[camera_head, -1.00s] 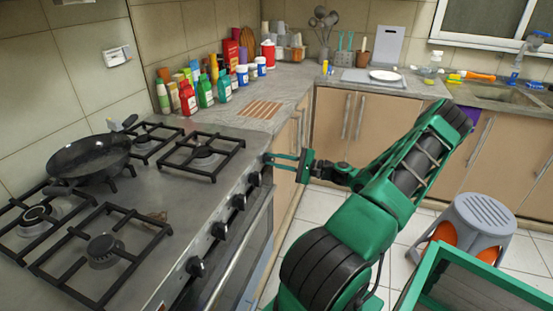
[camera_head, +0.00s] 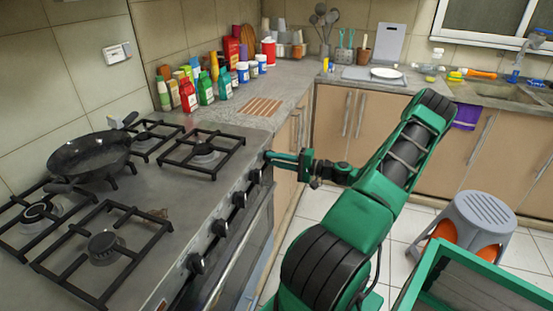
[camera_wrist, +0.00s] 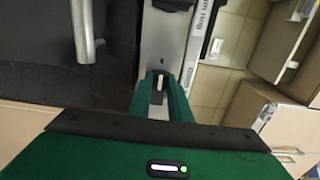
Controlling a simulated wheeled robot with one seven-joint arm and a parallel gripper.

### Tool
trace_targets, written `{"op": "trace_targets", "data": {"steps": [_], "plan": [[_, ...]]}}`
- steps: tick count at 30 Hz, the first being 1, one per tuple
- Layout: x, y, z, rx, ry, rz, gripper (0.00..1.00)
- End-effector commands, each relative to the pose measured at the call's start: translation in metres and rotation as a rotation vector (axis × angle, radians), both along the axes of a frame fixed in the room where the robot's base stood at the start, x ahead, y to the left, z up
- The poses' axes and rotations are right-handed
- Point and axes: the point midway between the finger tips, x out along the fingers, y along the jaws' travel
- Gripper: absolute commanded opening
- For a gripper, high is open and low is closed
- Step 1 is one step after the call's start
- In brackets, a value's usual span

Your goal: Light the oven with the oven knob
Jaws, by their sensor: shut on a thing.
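The stove with oven (camera_head: 185,225) stands at the left with a row of dark knobs along its front panel. My gripper (camera_head: 270,158) reaches the far end of this row. In the wrist view, its two green fingers (camera_wrist: 160,84) are closed from both sides on a small oven knob (camera_wrist: 158,88). In the head view the fingers largely hide that knob. Other knobs, such as the nearest one (camera_head: 196,264), are clear of my gripper. The oven door (camera_head: 240,255) below appears closed. No flame shows.
A black pan (camera_head: 88,158) sits on a rear-left burner. Bottles (camera_head: 205,90) and a wooden board (camera_head: 263,107) are on the counter. A grey stool (camera_head: 480,220) stands on the floor at the right. A green-framed box (camera_head: 480,280) is at lower right.

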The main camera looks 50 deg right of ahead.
Motion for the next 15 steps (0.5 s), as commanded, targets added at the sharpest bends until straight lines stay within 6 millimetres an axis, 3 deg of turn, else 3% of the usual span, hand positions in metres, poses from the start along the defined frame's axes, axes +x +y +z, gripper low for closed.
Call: {"op": "trace_targets", "data": {"steps": [13,14,15], "plan": [[0.0062,0.0028,0.0044,-0.010,-0.014,0.004,0.00],[0.0062,0.0028,0.0044,-0.010,-0.014,0.004,0.24],[0.0062,0.0028,0.0044,-0.010,-0.014,0.004,0.34]]}}
